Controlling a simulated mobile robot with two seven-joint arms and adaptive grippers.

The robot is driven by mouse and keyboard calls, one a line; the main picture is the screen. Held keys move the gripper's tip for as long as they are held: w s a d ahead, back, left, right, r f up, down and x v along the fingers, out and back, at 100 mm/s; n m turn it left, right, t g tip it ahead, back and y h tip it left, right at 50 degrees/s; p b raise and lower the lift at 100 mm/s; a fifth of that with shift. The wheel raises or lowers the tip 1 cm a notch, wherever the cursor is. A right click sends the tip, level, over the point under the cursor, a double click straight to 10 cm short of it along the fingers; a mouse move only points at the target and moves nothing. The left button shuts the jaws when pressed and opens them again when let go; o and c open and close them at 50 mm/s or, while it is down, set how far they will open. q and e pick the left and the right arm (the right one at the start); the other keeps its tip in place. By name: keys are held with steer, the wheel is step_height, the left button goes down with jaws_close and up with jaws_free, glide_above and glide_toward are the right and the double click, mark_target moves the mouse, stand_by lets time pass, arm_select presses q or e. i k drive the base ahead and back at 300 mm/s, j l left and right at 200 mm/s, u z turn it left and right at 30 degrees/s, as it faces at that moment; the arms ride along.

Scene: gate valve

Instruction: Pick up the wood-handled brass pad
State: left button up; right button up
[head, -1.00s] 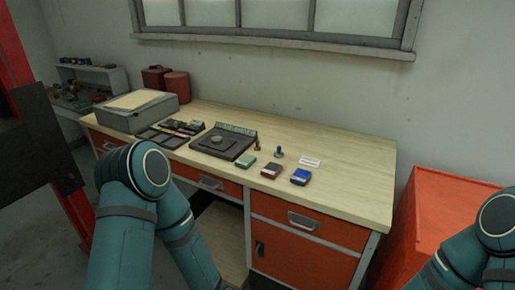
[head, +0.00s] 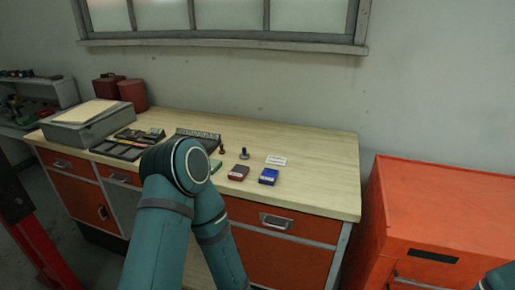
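A small upright piece with a brown handle (head: 222,149), likely the wood-handled brass pad, stands on the pale wooden bench top (head: 310,188). It is just right of the dark tray-like board and is too small for its brass to be made out clearly. A similar piece with a dark blue-grey knob (head: 244,154) stands to its right. My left arm's elbow covers part of the bench front and the board. Neither gripper is in view; only a sliver of my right arm shows at the lower right corner.
A dark red box (head: 238,173), a blue box (head: 268,177) and a white card (head: 276,160) lie near the pad. A green box (head: 215,166) is partly hidden. An orange cabinet (head: 440,220) stands right of the bench. The bench's right end is clear.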

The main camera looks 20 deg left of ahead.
mark_target(221, 151)
steer(key=j+z, duration=0.65)
steer(key=j, duration=0.25)
steer(key=k+j+z, duration=0.15)
steer(key=j, duration=0.35)
steer(key=j+z, duration=0.1)
steer(key=j, duration=0.4)
steer(key=k+j, duration=0.1)
steer(key=j, duration=0.4)
steer(key=k+j, duration=0.1)
steer(key=j, duration=0.35)
steer(key=z, duration=0.05)
